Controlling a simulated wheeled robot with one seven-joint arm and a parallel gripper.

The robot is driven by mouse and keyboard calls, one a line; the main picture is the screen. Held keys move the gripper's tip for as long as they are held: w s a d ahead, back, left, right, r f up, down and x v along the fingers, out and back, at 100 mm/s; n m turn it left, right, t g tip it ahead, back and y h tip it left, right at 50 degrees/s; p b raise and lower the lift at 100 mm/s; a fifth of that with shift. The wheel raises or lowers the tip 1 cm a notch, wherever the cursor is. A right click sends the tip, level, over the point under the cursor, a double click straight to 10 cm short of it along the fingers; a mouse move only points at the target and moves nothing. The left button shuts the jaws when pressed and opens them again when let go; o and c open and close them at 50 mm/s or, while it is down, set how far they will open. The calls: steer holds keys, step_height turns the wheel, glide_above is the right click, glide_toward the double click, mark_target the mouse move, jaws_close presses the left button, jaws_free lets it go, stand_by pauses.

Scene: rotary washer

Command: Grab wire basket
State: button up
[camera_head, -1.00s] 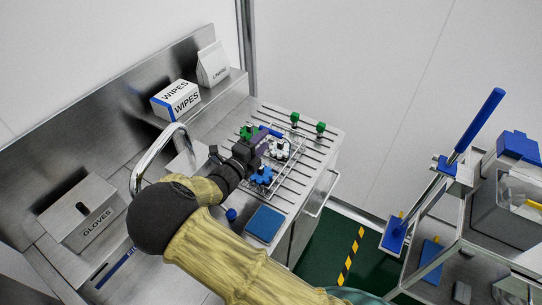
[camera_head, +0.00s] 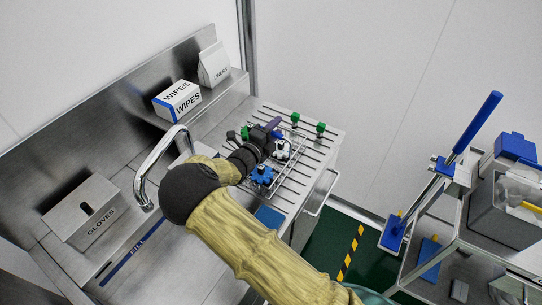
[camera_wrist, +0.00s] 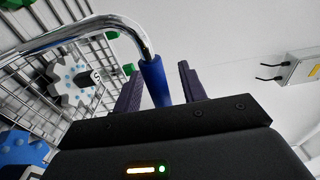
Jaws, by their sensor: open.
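The wire basket (camera_head: 294,160) sits on the slatted drainboard, with a blue gear-like part (camera_head: 262,175) and a white one (camera_head: 281,150) in it. Its wire mesh (camera_wrist: 100,52) fills the left of the wrist view. A bent metal handle (camera_wrist: 88,27) ends in a blue sleeve (camera_wrist: 156,82). My gripper (camera_wrist: 163,76) is open, with one dark finger on each side of the blue sleeve; whether they touch it I cannot tell. In the head view my gripper (camera_head: 270,130) is over the basket's far left side and hides part of it.
A faucet (camera_head: 150,165) curves up close to my arm. A wipes box (camera_head: 178,101) and a liners bag (camera_head: 214,65) stand on the shelf behind. Green knobs (camera_head: 320,128) stand at the drainboard's far edge. A blue pad (camera_head: 270,216) is partly hidden by my arm.

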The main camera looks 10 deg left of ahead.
steer(key=shift+s, duration=0.15)
steer(key=shift+c, duration=0.3)
jaws_close()
steer(key=shift+r, duration=0.1)
step_height(320, 180, up, 10)
steer(key=b, duration=0.1)
stand_by(0.5)
stand_by(0.4)
